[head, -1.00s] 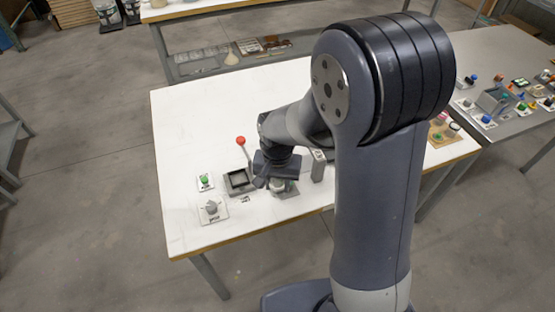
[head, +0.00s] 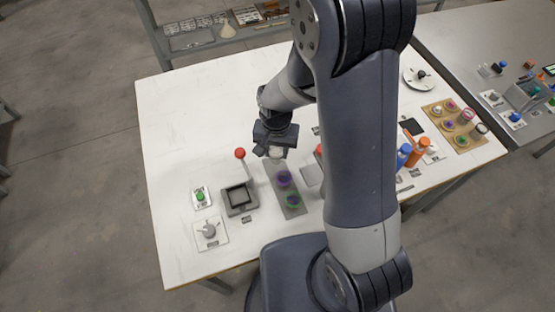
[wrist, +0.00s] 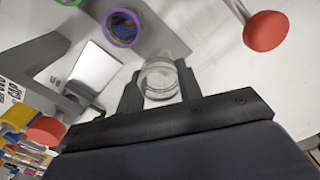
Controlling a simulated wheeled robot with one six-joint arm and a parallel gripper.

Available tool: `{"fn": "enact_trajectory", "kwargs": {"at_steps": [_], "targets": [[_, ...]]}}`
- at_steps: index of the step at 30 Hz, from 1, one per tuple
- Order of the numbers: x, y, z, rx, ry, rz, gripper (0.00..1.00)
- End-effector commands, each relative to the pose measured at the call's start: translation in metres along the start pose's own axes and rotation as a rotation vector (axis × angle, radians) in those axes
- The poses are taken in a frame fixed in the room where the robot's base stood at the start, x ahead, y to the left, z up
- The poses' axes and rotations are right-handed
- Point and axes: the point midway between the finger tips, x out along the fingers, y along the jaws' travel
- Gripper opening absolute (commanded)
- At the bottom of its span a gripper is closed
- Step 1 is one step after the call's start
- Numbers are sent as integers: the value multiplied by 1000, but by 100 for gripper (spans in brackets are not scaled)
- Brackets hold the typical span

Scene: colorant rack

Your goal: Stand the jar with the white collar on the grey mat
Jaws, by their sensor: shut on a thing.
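My gripper (head: 275,151) is shut on a clear jar with a whitish collar (wrist: 160,78). In the head view, the jar's pale body (head: 277,154) shows just below the fingers, near the far end of a grey rack strip (head: 270,169). The jar appears raised over the strip, but the gap below it is hard to judge. A purple-collared jar (head: 284,178) and a green-collared jar (head: 293,199) stand in the strip. A dark flat square (head: 411,127) lies right of my arm; it may be the grey mat, though I cannot be sure.
A red-knobbed lever (head: 239,153) rises beside a dark square-framed box (head: 240,197), left of the strip. Orange (head: 421,147) and blue (head: 403,155) bottles stand to the right, near a wooden board (head: 434,112) with several jars. The table's back left is clear.

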Motion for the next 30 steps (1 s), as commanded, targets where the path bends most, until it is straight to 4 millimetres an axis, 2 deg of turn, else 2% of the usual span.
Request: {"fn": "enact_trajectory", "kwargs": {"at_steps": [7, 15, 29, 30], "targets": [[18, 0, 0, 0, -2, 1, 11], [49, 0, 0, 0, -1, 1, 11], [58, 0, 0, 0, 1, 0, 11], [56, 0, 0, 0, 1, 0, 36]]}}
